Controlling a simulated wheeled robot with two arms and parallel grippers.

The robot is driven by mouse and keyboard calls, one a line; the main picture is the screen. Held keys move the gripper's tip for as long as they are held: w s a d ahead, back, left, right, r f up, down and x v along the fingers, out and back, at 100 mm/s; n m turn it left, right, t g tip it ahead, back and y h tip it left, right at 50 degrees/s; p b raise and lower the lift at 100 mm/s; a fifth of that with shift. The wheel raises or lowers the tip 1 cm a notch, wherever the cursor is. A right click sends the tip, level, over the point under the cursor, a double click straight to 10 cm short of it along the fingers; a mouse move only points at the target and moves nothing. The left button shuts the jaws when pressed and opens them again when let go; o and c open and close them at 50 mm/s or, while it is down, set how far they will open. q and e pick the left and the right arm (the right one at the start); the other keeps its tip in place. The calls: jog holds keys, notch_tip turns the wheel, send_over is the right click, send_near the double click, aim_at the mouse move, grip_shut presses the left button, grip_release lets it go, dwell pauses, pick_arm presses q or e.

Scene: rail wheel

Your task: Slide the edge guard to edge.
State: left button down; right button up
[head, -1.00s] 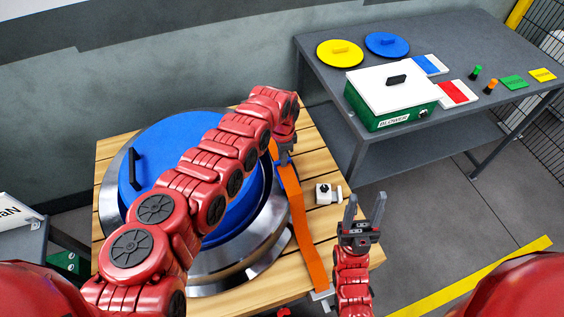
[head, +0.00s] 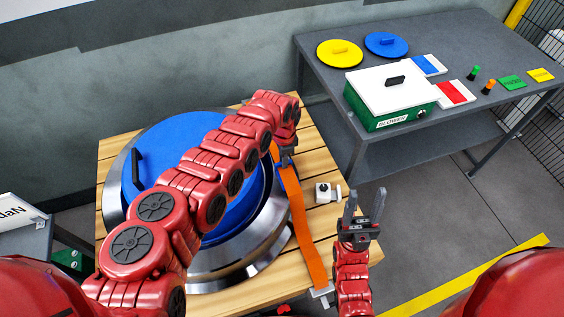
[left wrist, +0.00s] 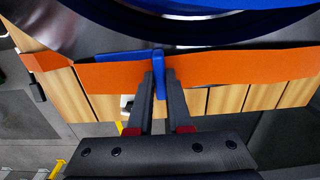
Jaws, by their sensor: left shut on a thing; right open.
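The edge guard is a small blue angled piece (left wrist: 130,56) on the orange strap (left wrist: 225,69) in the left wrist view. My left gripper (left wrist: 158,76) is shut on its upright blue fin, with one dark finger on each side. In the head view the same gripper (head: 286,161) is at the strap beside the rim of the big round wheel (head: 262,238), and the guard is mostly hidden there. The strap (head: 302,225) runs down toward the table's front edge. My right gripper (head: 364,207) is open and empty, right of the strap.
The wheel with a blue disc (head: 165,150) lies on a slatted wooden table (head: 118,147). A small white block (head: 323,193) stands right of the strap. A grey bench (head: 470,60) at the back right holds a green-and-white box (head: 385,95) and lids.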

aim_at(287, 175)
pick_arm(q)
jog(key=shift+s+d+p, duration=0.25)
jog(key=shift+s+p, duration=0.55)
jog(key=shift+p, duration=0.45)
jog(key=shift+s+d+p, duration=0.2)
jog(key=shift+s+p, duration=0.6)
jog(key=shift+p, duration=0.4)
jog(key=c, duration=0.6)
grip_release()
jog(key=shift+w, duration=0.1)
jog(key=shift+c, duration=0.2)
jog(key=shift+r+p, duration=2.35)
jog(key=shift+r, duration=0.7)
jog(key=shift+f, duration=0.1)
